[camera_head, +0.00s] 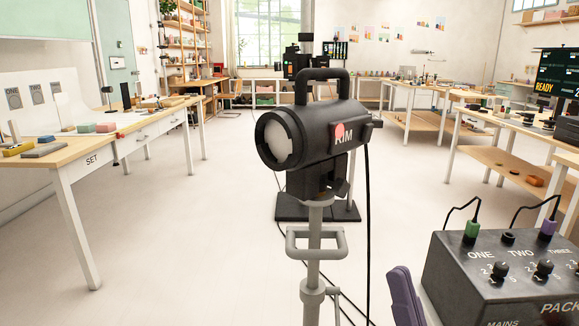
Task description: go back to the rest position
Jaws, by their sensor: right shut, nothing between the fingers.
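My right gripper (404,294) shows at the bottom, right of centre, as a dark purple-grey piece. It is shut with nothing in it, just left of the dimmer pack (470,285) in the picture. The rest of that arm is out of view. My left gripper is not in view. A green plug (470,229) sits at socket ONE and a purple plug (547,228) at socket THREE. Socket TWO looks empty.
A table marked SET (70,157) stands at the left with small blocks on it. Another table (500,127) at the right bears a screen (558,73) reading "READY". Black cables hang by the lamp stand. The floor (190,240) at left is clear.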

